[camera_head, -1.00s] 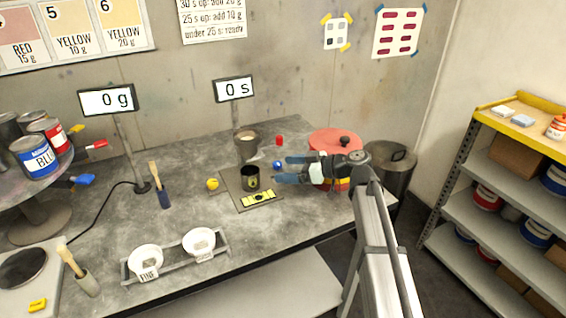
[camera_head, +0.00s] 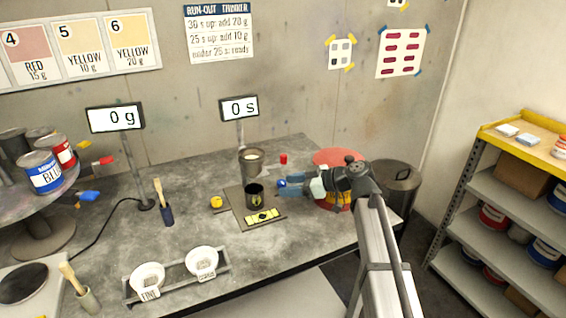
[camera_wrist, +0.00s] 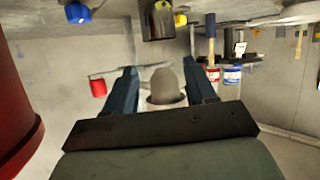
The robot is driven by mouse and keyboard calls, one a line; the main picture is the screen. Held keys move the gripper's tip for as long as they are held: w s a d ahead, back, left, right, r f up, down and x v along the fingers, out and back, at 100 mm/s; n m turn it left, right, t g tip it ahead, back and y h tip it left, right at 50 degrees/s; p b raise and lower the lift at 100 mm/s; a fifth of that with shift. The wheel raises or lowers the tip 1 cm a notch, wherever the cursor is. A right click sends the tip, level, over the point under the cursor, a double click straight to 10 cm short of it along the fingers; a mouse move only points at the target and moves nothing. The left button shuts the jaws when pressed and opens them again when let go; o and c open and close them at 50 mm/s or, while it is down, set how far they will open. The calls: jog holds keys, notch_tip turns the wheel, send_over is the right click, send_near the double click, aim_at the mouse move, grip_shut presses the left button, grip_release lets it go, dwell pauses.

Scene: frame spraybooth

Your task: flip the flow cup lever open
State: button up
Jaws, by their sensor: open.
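The flow cup, a grey cup (camera_head: 251,161), stands at the back of the bench on a stand. A small red knob (camera_head: 283,158) sits to its right. In the wrist view the red knob (camera_wrist: 98,88) hangs on a thin rod running toward the grey cup (camera_wrist: 166,84), and looks like the lever's end. My gripper (camera_head: 285,186) is open and empty, pointing left, nearer the front than the red knob and apart from it. In the wrist view the grey cup shows beyond the gap between my fingers (camera_wrist: 161,70).
A dark cup (camera_head: 255,197) stands left of my fingertips on a plate, with a yellow level in front. A blue knob (camera_head: 281,183) is close to my fingertips. A red-lidded pot (camera_head: 338,157) stands behind my wrist. A yellow knob (camera_head: 216,202) lies left.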

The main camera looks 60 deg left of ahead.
notch_tip(320, 180, up, 5)
jog(key=t, duration=0.1)
jog(key=n+t+h, duration=0.1)
jog(key=t, duration=0.1)
jog(key=shift+s+t+h, duration=0.15)
jog(key=shift+t+h, duration=0.15)
jog(key=c, duration=0.6)
jog(key=r+t, duration=0.1)
jog(key=r, duration=0.1)
jog(key=w+r+t, duration=0.1)
jog(key=r, duration=0.1)
jog(key=d+r+t, duration=0.1)
jog(key=r, duration=0.1)
jog(key=shift+w+d+n+t+h, duration=0.1)
jog(key=shift+w+n+t+h, duration=0.1)
jog(key=shift+n+t+h, duration=0.15)
grip_shut()
jog(key=shift+w+d+r+t, duration=0.15)
jog(key=shift+r+t, duration=0.1)
jog(key=shift+r, duration=0.2)
